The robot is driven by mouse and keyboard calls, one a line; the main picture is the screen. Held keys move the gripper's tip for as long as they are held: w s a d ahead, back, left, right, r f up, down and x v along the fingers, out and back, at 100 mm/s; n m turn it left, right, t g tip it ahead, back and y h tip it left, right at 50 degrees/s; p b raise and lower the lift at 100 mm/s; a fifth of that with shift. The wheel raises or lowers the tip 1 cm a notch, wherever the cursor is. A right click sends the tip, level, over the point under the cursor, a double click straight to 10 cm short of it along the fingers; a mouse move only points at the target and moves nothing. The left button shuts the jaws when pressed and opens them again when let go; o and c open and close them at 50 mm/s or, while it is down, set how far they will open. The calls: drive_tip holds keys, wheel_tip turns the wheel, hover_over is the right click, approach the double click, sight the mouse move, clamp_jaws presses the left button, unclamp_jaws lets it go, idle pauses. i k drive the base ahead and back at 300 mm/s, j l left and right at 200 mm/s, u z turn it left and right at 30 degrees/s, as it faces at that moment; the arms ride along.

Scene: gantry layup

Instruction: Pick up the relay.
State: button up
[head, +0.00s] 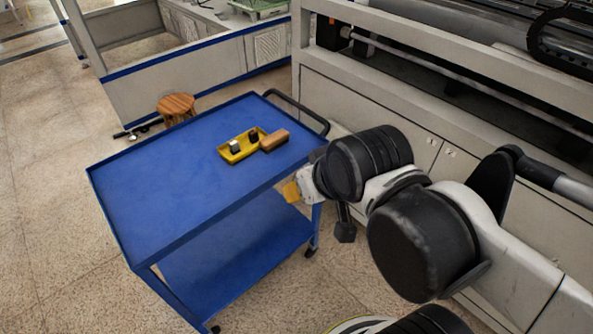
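A small yellow tray (240,156) sits on the top of the blue cart (165,175), towards its right end. In it are a small dark block with a pale side (235,147) and another small dark piece (253,138). Either could be the relay; they are too small to tell. My gripper (291,192) is at the cart's right edge, to the right of and nearer than the tray, apart from it. Its end shows as a small yellow-orange part; my arm hides much of it, and I cannot tell whether its fingers are open.
A brown block (274,140) lies against the tray's right side. The cart has a raised rim, a black handle (298,112) at its far right end and a lower shelf (235,250). A wooden stool (177,105) stands behind it. The cart's left top is clear. A large machine (400,110) stands behind my arm.

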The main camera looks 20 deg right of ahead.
sight(235, 146)
drive_tip(key=z, duration=2.75)
drive_tip(key=k+l+u, duration=0.1)
drive_tip(key=u, duration=2.75)
drive_tip(key=i+l+u, duration=0.5)
drive_tip(key=i+l, duration=0.45)
